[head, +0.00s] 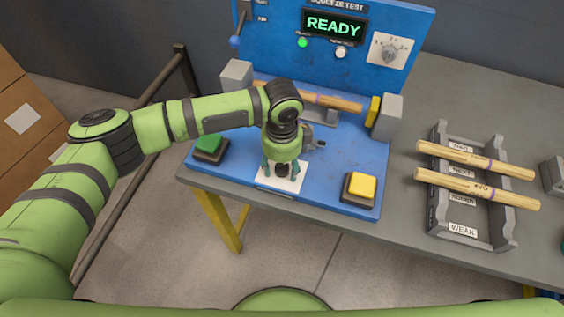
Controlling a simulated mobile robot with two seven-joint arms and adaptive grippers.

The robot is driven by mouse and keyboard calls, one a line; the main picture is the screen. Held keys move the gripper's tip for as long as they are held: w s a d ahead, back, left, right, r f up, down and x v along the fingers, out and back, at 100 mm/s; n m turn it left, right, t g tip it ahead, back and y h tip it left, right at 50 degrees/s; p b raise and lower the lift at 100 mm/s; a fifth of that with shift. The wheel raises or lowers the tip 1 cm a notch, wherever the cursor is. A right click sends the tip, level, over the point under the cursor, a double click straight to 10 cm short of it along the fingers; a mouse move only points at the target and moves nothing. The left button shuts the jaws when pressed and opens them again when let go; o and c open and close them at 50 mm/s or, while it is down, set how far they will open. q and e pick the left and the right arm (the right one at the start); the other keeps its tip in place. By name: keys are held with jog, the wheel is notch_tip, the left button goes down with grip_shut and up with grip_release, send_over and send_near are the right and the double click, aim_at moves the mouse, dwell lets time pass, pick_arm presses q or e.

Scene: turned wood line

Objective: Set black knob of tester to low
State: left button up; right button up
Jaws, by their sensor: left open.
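The tester (346,193) is a blue base with an upright blue panel whose display (333,25) reads READY. The black knob (282,171) sits on a white plate (291,184) at the base's front, between a green button (209,147) and a yellow button (361,187). My left gripper (282,168) points down over the black knob, with its open fingers around or just above it. The gripper hides part of the knob and plate, so the knob's setting and any contact cannot be told. My right gripper is not in view.
A wooden rod (335,102) lies across the tester behind my left gripper. A grey dial (389,52) is on the upright panel. A grey rack (470,225) with a WEAK label holds two wooden rods (478,188) at right. Cardboard boxes (22,120) stand at far left.

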pick_arm(q)
jog(key=c, duration=1.1)
jog(key=shift+c, duration=0.2)
jog(key=shift+r+n+p, duration=0.15)
jog(key=shift+n+p, duration=0.45)
jog(key=shift+p, duration=0.3)
jog(key=n+p, duration=0.3)
jog(key=shift+r, duration=0.1)
jog(key=n+p, duration=0.3)
jog(key=shift+n+p, duration=0.3)
jog(key=shift+p, duration=0.05)
jog(key=shift+f+n+p, duration=0.2)
jog(key=shift+n+p, duration=0.25)
jog(key=shift+n, duration=0.15)
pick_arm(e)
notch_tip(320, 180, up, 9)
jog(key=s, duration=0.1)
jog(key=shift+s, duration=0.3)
pick_arm(q)
jog(key=shift+w, duration=0.1)
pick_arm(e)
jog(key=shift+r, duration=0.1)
